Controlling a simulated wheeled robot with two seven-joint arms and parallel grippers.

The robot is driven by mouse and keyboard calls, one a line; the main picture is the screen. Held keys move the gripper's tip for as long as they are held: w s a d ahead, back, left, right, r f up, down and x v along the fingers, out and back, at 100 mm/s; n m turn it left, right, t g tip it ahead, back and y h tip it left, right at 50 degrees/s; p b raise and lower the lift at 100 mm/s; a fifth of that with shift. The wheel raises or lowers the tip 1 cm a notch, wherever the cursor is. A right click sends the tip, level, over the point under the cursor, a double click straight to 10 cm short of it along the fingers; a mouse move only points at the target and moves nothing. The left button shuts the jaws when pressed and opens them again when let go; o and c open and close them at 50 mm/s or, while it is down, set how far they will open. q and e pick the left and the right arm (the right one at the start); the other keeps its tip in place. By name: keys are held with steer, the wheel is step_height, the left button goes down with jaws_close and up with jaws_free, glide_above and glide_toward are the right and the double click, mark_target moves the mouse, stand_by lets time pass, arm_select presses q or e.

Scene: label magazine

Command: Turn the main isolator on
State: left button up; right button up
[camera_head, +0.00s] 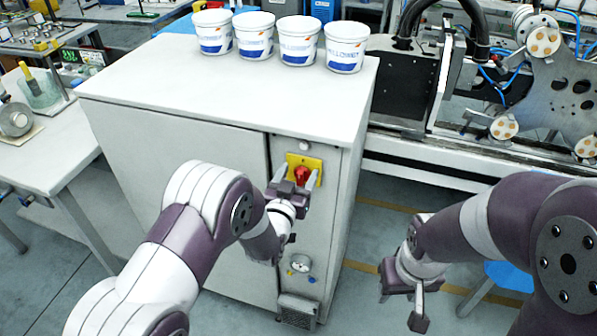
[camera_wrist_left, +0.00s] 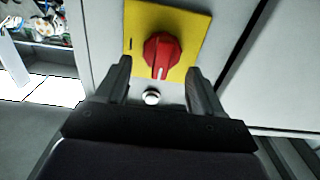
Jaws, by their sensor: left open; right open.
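The main isolator is a red rotary knob (camera_head: 302,174) on a yellow plate (camera_head: 317,163), on the narrow front panel of the white cabinet (camera_head: 225,103). In the left wrist view the red knob (camera_wrist_left: 161,56) shows near the middle of the yellow plate (camera_wrist_left: 183,20), with a white mark at its lower edge. My left gripper (camera_head: 294,178) is open in front of the plate, its fingers on either side of the knob. In the wrist view its fingertips (camera_wrist_left: 158,75) stand apart from the knob. My right gripper (camera_head: 402,310) hangs empty and open at the right, away from the cabinet.
Several white tubs (camera_head: 297,43) stand along the back of the cabinet top. A round gauge (camera_head: 300,263) sits lower on the panel, and a small round silver button (camera_wrist_left: 151,97) lies below the plate. A machine (camera_head: 560,85) stands at the right. A table (camera_head: 45,150) is at the left.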

arm_select(q)
steer(key=shift+w, duration=0.15)
steer(key=shift+w+d, duration=0.15)
steer(key=shift+d, duration=0.1)
steer(key=shift+a, duration=0.1)
steer(key=c, duration=1)
steer(key=shift+c, duration=0.2)
